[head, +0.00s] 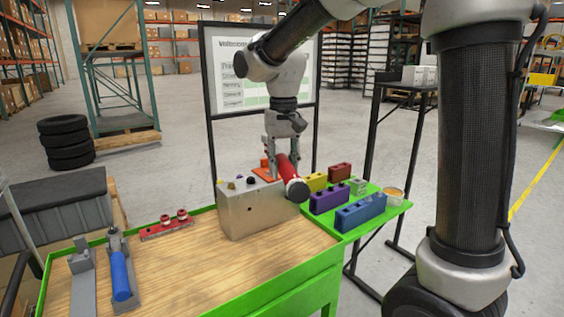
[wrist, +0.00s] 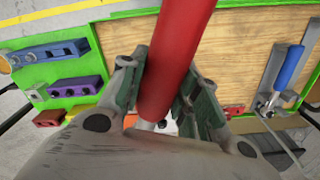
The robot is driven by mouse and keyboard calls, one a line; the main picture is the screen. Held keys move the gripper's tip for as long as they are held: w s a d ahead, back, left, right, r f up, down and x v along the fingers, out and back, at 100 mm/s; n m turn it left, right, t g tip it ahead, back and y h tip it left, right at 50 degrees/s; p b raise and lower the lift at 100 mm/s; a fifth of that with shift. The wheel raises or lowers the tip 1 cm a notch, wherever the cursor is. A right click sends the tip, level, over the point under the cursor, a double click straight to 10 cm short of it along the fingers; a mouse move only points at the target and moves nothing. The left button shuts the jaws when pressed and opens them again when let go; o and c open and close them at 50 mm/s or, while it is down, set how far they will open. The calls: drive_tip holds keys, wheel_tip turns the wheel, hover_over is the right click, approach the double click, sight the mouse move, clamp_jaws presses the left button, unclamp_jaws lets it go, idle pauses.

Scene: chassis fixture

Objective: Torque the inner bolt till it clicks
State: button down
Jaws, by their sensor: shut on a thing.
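My gripper (head: 283,160) is shut on a red cylindrical tool (head: 288,170) with a dark rounded end. The tool slants down toward the camera in the head view, at the right end of a grey metal block (head: 258,214). In the wrist view the red shaft (wrist: 180,60) runs between the two gripper fingers (wrist: 166,88). A black bolt-like knob (head: 251,181) and a small yellow one (head: 232,185) show on top of the block. The tool and gripper hide the block's right top. I cannot tell whether the tool touches a bolt.
The block stands on a wooden bench top (head: 190,270) with a green rim. Purple (head: 329,198) and blue (head: 360,212) drilled blocks stand on the green side shelf. A red bar (head: 166,228) and a blue-handled clamp (head: 121,275) lie left. The front middle is clear.

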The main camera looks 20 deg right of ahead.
drive_tip(key=shift+f, duration=2.7)
drive_tip(key=shift+a+f, duration=0.15)
drive_tip(key=shift+f, duration=0.9)
drive_tip(key=shift+a, duration=0.1)
drive_tip(key=shift+w+a+m, duration=0.1)
drive_tip(key=shift+a+m, duration=0.2)
drive_tip(key=shift+a, duration=0.25)
drive_tip(key=shift+a, duration=0.25)
drive_tip(key=shift+w+a+m, duration=0.15)
drive_tip(key=shift+a+m, duration=0.25)
drive_tip(key=shift+a, duration=0.15)
drive_tip(key=shift+a, duration=0.15)
